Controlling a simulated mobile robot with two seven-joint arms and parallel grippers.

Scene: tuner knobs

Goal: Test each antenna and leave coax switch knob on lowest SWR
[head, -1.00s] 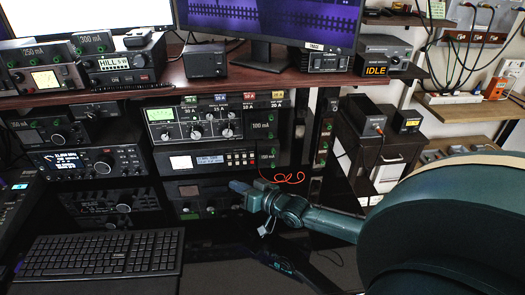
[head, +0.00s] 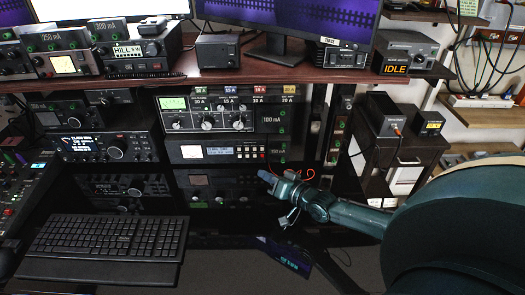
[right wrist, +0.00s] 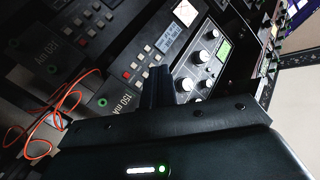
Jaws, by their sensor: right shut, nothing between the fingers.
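A grey panel (head: 225,122) with several round knobs and a small lit green display (head: 173,103) sits in the middle rack. Its knobs (right wrist: 208,57) and green display (right wrist: 223,49) also show in the right wrist view. I cannot tell which knob is the coax switch, and no SWR value is readable. My right gripper (head: 266,177) is shut and empty, below and right of that panel, in front of the lower rack units. Its dark fingers (right wrist: 156,88) appear before the rack face in the right wrist view, seemingly touching no knob. My left gripper is out of view.
A keyboard (head: 105,240) lies at the lower left. An orange cable (head: 313,155) hangs beside the right gripper; it also shows in the right wrist view (right wrist: 50,118). An IDLE box (head: 405,52) stands on the upper shelf. Radios (head: 105,147) fill the left rack.

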